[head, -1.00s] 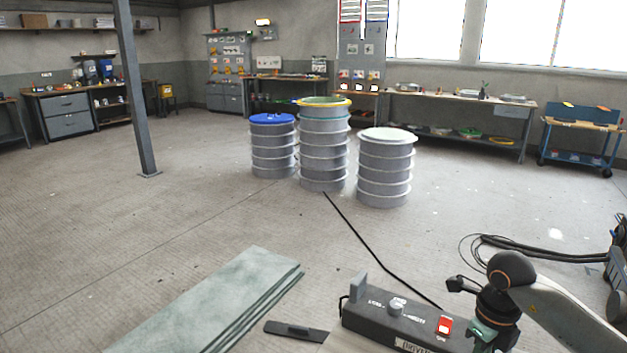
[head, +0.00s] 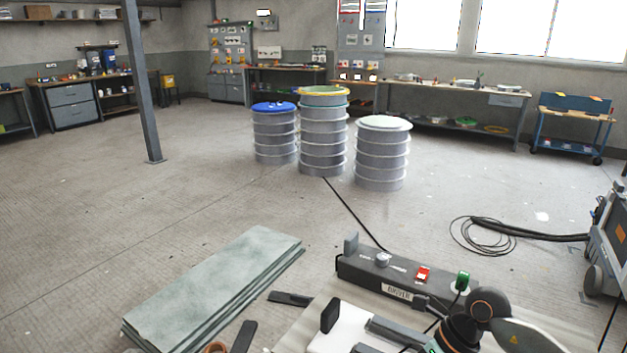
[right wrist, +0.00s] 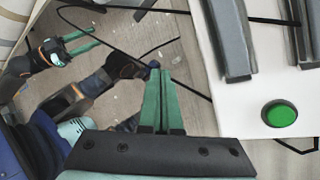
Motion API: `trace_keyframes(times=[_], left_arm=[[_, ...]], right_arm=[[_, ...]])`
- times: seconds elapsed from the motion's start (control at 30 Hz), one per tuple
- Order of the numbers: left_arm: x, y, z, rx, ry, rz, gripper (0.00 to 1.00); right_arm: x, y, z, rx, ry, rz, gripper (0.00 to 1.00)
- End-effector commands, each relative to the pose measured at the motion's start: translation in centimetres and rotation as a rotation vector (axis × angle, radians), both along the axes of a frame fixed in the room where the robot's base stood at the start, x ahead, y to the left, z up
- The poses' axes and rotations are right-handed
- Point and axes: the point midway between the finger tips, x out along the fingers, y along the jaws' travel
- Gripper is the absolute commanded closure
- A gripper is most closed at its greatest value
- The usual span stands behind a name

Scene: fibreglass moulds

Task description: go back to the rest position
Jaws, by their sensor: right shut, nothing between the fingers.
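My right gripper (right wrist: 158,98) has green fingers that lie together, with nothing between them, in the right wrist view. They are beside a white panel (right wrist: 250,105) with grey bars and a green button (right wrist: 281,114), apart from the button in the picture. In the head view my right wrist is at the bottom right edge, and its fingers are not clearly seen. My left gripper (right wrist: 82,42) shows at the upper left of the right wrist view, with a gap between its green fingers and nothing seen in it. It is not in the head view.
A dark box with a red switch (head: 423,273) and a white block (head: 340,338) with dark bars are close to my right arm. Grey-green sheets (head: 215,285) lie at lower left. Ribbed drums (head: 323,140) stand on open floor. A hose (head: 530,233) lies at right.

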Motion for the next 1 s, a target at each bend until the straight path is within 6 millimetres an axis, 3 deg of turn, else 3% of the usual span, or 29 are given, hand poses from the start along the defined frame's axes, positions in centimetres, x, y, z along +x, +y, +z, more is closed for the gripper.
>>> trace_keyframes(times=[0.03, 0.1, 0.2, 0.33, 0.4, 0.5, 0.57, 0.67, 0.8, 0.9, 0.97, 1.0], left_arm=[[-0.1, 0.1, 0.7, 0.001, 0.002, 0.003, 0.5], [-0.2, 0.3, 1.2, 0.003, 0.001, 0.007, 0.5], [-0.3, 0.6, 1.9, 0.006, 0.002, 0.013, 0.5], [-0.5, 1.0, 2.7, 0.01, 0.001, 0.02, 0.5], [-0.6, 1.1, 3.2, 0.012, 0.001, 0.024, 0.5], [-0.8, 1.4, 3.8, 0.014, 0.002, 0.029, 0.5], [-0.9, 1.6, 4.2, 0.016, 0.002, 0.033, 0.5], [-1.0, 1.8, 4.9, 0.019, 0.0, 0.038, 0.5], [-1.2, 2.2, 5.7, 0.024, 0.002, 0.045, 0.5], [-1.3, 2.4, 6.1, 0.026, 0.0, 0.049, 0.5], [-1.3, 2.5, 6.3, 0.027, -0.001, 0.05, 0.5], [-1.3, 2.5, 6.3, 0.027, -0.001, 0.052, 0.5]], right_arm=[[-1.4, 3.3, 0.5, 0.142, 0.033, -0.012, 1.0], [-2.9, 7.6, 1.9, 0.359, 0.077, -0.063, 1.0], [-4.1, 12.3, 5.1, 0.674, 0.162, -0.201, 1.0], [-3.8, 14.5, 9.3, 1.04, 0.304, -0.48, 1.0], [-2.9, 14.0, 10.7, 1.205, 0.393, -0.671, 1.0], [-1.5, 11.7, 10.8, 1.39, 0.531, -0.99, 1.0], [-1.0, 9.7, 9.7, 1.469, 0.621, -1.201, 1.0], [-1.6, 5.9, 6.0, 1.538, 0.781, -1.584, 1.0], [-6.0, 1.6, -1.2, 1.493, 1.015, -2.124, 1.0], [-10.2, 0.0, -5.2, 1.396, 1.15, -2.414, 1.0], [-12.4, -0.4, -6.8, 1.339, 1.213, -2.536, 1.0], [-13.6, -0.5, -7.6, -1.286, -1.229, 2.563, 1.0]])
